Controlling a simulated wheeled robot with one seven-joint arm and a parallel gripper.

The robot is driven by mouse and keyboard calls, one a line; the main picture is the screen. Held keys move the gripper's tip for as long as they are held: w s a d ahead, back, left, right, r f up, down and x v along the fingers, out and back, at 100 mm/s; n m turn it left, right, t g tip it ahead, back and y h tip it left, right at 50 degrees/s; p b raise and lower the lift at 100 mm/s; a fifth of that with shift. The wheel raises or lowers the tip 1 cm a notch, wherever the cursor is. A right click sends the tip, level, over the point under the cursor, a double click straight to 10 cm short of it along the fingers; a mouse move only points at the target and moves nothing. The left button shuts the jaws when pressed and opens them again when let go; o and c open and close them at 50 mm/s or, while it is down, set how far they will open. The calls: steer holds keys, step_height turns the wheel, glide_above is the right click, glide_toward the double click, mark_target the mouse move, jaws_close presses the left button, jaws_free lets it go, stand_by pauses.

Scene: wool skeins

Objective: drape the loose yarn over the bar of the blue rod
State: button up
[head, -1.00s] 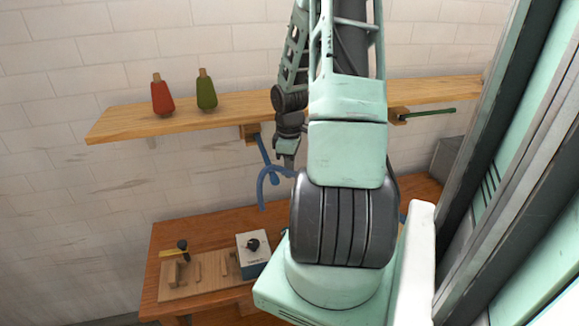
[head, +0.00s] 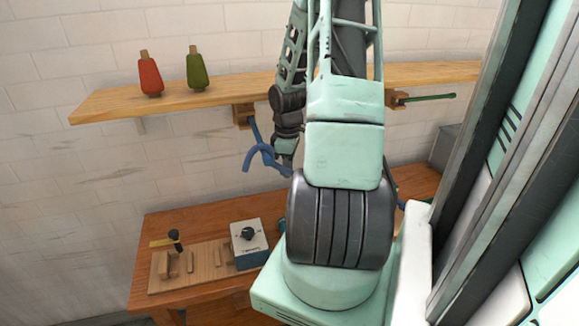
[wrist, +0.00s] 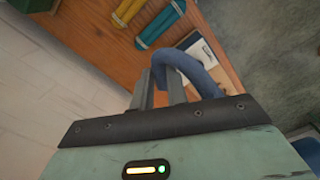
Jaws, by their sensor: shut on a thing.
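The blue rod (head: 255,130) juts from a wooden block under the shelf in the head view. My gripper (head: 285,165) is at the lower right of the rod's free end, partly hidden by my arm. It is shut on the blue loose yarn (head: 248,158), which arches left from the jaws with one end hanging down. In the head view the yarn overlaps the rod's free end. I cannot tell whether they touch. In the wrist view the yarn (wrist: 200,72) bends over beside my closed fingers (wrist: 165,88).
A wooden shelf (head: 180,100) carries a red skein (head: 150,76) and a green skein (head: 197,70). A green rod (head: 430,98) juts out at the right. Below, a bench (head: 190,225) holds a switch box (head: 248,245) and a wooden board (head: 195,265).

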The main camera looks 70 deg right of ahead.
steer(key=shift+w+a+f, duration=0.1)
steer(key=shift+w+a, duration=0.3)
steer(key=o, duration=1.8)
steer(key=shift+o, duration=0.2)
step_height(320, 180, up, 6)
steer(key=p, duration=0.5)
steer(key=shift+w+f+p, duration=0.15)
steer(key=shift+p, duration=0.25)
